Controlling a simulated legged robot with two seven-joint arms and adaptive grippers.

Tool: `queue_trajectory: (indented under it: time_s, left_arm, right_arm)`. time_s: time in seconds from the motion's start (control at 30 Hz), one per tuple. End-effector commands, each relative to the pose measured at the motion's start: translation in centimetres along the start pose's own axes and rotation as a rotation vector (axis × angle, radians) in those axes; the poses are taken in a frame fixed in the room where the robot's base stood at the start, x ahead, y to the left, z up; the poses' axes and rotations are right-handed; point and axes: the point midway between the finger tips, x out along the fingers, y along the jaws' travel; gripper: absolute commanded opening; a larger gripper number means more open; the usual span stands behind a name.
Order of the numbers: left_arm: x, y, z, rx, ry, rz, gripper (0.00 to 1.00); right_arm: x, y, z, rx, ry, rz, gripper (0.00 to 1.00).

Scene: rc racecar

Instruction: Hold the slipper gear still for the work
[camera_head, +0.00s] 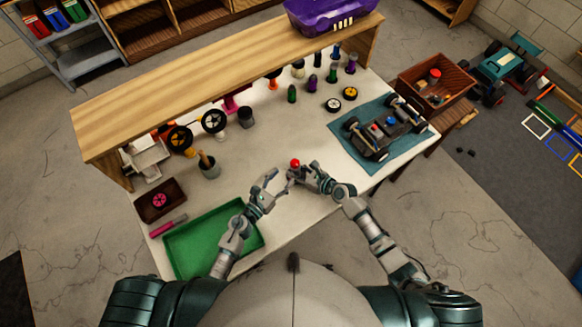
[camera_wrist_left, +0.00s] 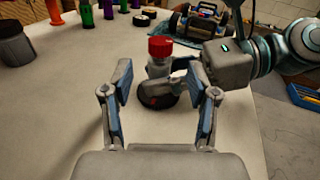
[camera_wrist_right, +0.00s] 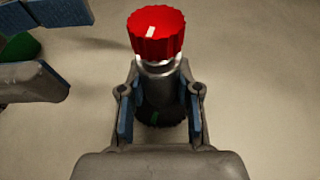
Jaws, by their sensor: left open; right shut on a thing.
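A red ribbed knob (camera_head: 295,162) tops a silver cylinder (camera_wrist_right: 158,82) over a dark round base (camera_wrist_right: 150,112); the dark part appears to be the slipper gear. The piece stands upright on the pale table. My right gripper (camera_wrist_right: 160,115) is shut on it, fingers on either side of the silver part. In the left wrist view the red knob (camera_wrist_left: 160,46) and dark base (camera_wrist_left: 157,101) show beyond my left gripper (camera_wrist_left: 165,95). That gripper is open and empty, to the left of the piece in the head view. Right fingers hide part of the cylinder.
A green tray (camera_head: 190,262) lies at the left front. A car chassis (camera_head: 384,128) sits on a teal mat (camera_head: 345,135) at the right. Wheels and several small bottles stand along the back below a wooden shelf (camera_head: 230,70). The table around the grippers is mostly clear.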

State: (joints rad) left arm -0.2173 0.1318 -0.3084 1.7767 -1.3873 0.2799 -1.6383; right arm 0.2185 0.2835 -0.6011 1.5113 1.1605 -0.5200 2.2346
Motion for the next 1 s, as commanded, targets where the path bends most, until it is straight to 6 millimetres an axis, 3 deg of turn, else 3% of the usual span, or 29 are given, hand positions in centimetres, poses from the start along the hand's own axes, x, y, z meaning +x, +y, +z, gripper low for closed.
queue_trajectory:
  time_s: [0.1, 0.27, 0.7, 0.73, 0.8, 0.83, 1.0]
  left_arm:
    - [-2.3, 0.0, -0.1, -0.001, 0.002, 0.0, 0.59]
    - [-4.1, 0.0, -0.1, -0.001, 0.002, 0.0, 0.59]
    - [-4.5, 0.0, 0.0, 0.0, 0.0, 0.0, 0.59]
    - [-4.5, 0.0, 0.0, 0.0, 0.0, 0.0, 0.59]
    - [-4.5, 0.0, 0.0, 0.0, 0.0, 0.0, 0.59]
    - [-4.5, 0.0, 0.0, 0.0, 0.0, 0.0, 0.59]
    - [-4.5, 0.0, 0.0, 0.0, 0.0, 0.0, 0.59]
  right_arm:
    - [0.0, 0.0, 0.0, 0.0, -0.001, 0.0, 0.0]
    - [0.0, -0.1, 0.0, 0.0, 0.0, 0.0, 0.0]
    - [0.0, -0.1, 0.0, 0.0, 0.0, 0.0, 0.0]
    - [0.0, -0.1, 0.0, 0.0, 0.0, 0.0, 0.4]
    - [0.0, -0.1, 0.0, 0.0, 0.0, 0.0, 0.57]
    - [0.0, -0.1, 0.0, 0.0, 0.0, 0.0, 0.62]
    - [0.0, -0.1, 0.0, 0.0, 0.0, 0.0, 0.62]
